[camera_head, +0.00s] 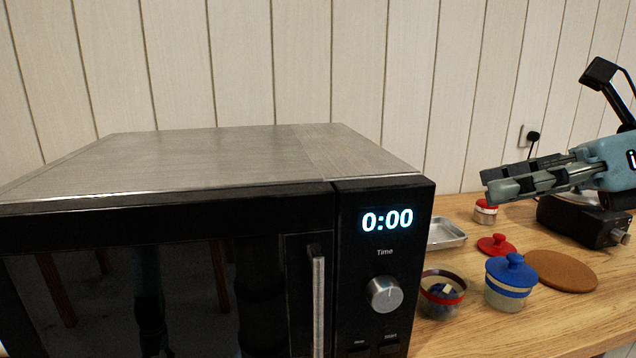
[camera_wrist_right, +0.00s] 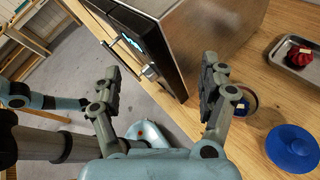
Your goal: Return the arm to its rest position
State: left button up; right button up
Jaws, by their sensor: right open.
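My right gripper (camera_head: 498,180) hangs in the air above the right part of the counter, to the right of the microwave, its fingers pointing left. In the right wrist view its two fingers (camera_wrist_right: 162,75) are spread apart with nothing between them. Beyond them are the microwave's front edge and the grey floor. My left gripper is not in view.
The microwave (camera_head: 385,250) fills the left and middle, its display reading 0:00. A blue-lidded jar (camera_head: 510,283), an open jar (camera_head: 441,294), a red lid (camera_head: 497,245), a metal tray (camera_head: 445,233), a cork mat (camera_head: 561,270) and a black appliance (camera_head: 575,222) stand on the wooden counter.

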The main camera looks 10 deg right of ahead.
jog(key=w+r+m+t, duration=0.3)
jog(key=r+m+t, duration=0.3)
jog(key=m+t, duration=0.55)
jog(key=s+d+f+m+g+h, duration=0.2)
jog(key=d+f+m+h, duration=0.45)
jog(key=m, duration=0.65)
jog(key=s+d+f+m+g+h, duration=0.2)
jog(key=d+f+m+h, duration=0.1)
jog(key=f+m+h, duration=0.85)
jog(key=s+a+f+m+g+y, duration=0.2)
jog(key=s+a+f+m+g, duration=0.3)
jog(key=s, duration=0.4)
jog(key=s+a+f+m+g+y, duration=0.25)
jog(key=s+f+g, duration=0.3)
jog(key=s, duration=0.35)
jog(key=s+d+f+g+b, duration=0.1)
jog(key=s+d+f+b, duration=0.15)
jog(key=f, duration=1.55)
jog(key=s+d+f+b, duration=0.1)
jog(key=s+f+b, duration=0.15)
jog(key=f, duration=1.55)
jog(key=s+f+g+b, duration=0.1)
jog(key=s+f+b, duration=0.3)
jog(key=s+f, duration=1.2)
jog(key=shift+d+f+m, duration=0.15)
jog(key=shift+f+m, duration=0.05)
jog(key=shift+m, duration=0.25)
